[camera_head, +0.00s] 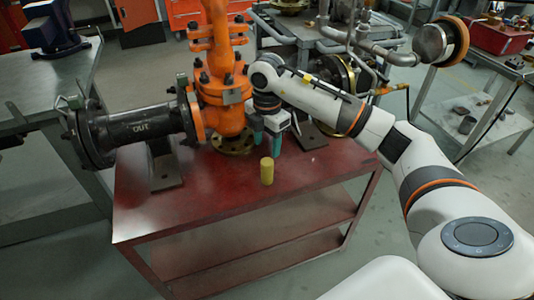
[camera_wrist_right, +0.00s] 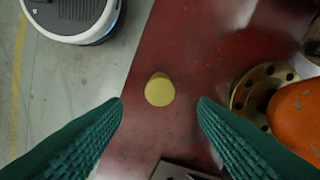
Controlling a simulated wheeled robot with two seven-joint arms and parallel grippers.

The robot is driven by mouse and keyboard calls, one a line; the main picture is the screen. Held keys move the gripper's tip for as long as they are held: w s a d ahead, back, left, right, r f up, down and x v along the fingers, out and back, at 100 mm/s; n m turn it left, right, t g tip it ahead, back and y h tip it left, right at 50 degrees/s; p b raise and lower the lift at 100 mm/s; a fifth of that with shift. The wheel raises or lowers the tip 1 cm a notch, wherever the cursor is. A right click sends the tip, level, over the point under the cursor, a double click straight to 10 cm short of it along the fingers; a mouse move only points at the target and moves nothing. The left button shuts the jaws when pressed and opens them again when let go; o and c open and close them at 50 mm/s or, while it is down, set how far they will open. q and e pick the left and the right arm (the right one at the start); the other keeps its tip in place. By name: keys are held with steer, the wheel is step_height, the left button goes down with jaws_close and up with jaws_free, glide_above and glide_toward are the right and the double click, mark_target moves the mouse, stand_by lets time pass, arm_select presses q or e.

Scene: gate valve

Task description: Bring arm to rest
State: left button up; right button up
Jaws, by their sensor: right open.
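My right arm reaches in from the right in the head view. Its right gripper (camera_head: 266,141) points down above the red table, in front of the orange valve (camera_head: 222,75). In the right wrist view the right gripper (camera_wrist_right: 161,108) shows two green fingers spread wide with nothing between them. A small yellow cylinder (camera_head: 267,170) stands upright on the table, a little in front of the gripper in the head view. The cylinder (camera_wrist_right: 159,90) lies just beyond the fingertips in the wrist view, apart from them. My left gripper is not in either view.
The red table (camera_head: 205,212) has bare room at its front. A black pipe marked OUT (camera_head: 141,127) joins the valve on the left. Grey pipes (camera_head: 360,45) stand behind on the right. A grey workbench (camera_head: 40,85) stands left, and a side table (camera_head: 480,120) right.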

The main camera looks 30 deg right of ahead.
steer(key=shift+r, duration=0.7)
